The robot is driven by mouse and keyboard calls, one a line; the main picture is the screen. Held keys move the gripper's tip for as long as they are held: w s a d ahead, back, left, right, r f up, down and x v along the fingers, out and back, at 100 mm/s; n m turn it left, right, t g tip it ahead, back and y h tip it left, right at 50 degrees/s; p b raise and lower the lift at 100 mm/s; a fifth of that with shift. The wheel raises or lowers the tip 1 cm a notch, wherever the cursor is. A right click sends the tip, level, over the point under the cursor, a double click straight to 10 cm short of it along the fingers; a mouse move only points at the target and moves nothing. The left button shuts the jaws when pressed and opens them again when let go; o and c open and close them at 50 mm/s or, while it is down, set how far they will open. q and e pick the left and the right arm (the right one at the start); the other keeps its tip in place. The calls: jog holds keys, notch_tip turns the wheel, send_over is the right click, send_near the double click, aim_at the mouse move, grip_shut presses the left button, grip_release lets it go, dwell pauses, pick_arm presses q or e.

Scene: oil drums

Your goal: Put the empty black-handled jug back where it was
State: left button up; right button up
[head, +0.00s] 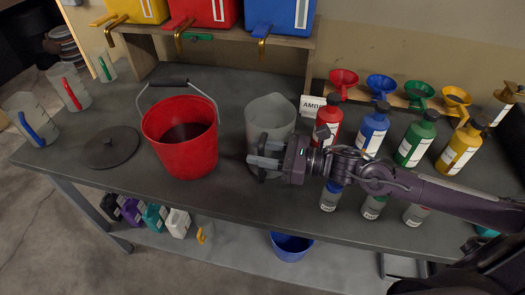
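The jug (272,112) is a grey translucent one, upright on the bench just right of the red bucket (181,145); nothing shows inside it. My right gripper (265,160) comes in from the right across the jug's near side. Its fingers lie one behind and one in front of the place of the handle, with a dark bit showing below them, and look closed on it. The handle is mostly hidden by the fingers. Whether the jug's base touches the bench is hard to tell. My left gripper is out of view.
Jugs with blue (33,128), red (70,92) and green handles stand at left, near a dark round lid (113,147). Right of the jug are a sign (311,105), several coloured bottles (373,130) and funnels (381,86). Colored drums (205,14) sit on a rack behind.

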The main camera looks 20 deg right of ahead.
jog(key=shift+r, duration=0.1)
jog(key=p+v, duration=0.2)
jog(key=v, duration=1)
jog(key=shift+r, duration=0.1)
dwell(0.3)
